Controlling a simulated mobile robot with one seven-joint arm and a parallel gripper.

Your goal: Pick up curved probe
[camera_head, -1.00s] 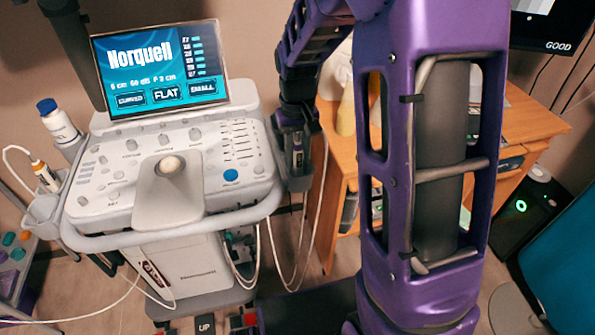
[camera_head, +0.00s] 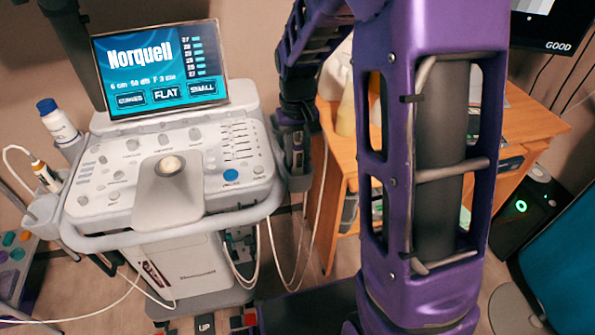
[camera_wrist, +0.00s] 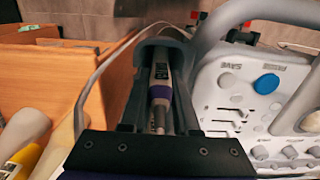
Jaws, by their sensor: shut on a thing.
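A grey probe with a purple band and a small dark label (camera_wrist: 160,72) stands upright between the dark fingers of my gripper (camera_wrist: 158,112) in the wrist view. My gripper is shut on it. A dark grey holder at the right side of the ultrasound cart surrounds the probe. In the head view my gripper (camera_head: 297,138) is at this side holder, with part of the probe (camera_head: 298,157) showing. The probe's head is hidden, so I cannot tell its shape. Another probe with an orange band (camera_head: 45,175) sits in a holder on the cart's left side.
The ultrasound cart (camera_head: 235,165) stands close on the left, its panel and handle beside my gripper. A wooden desk (camera_head: 342,150) is close on the right. White cables (camera_head: 271,255) hang below the holder. A bottle (camera_head: 58,122) stands at the cart's left.

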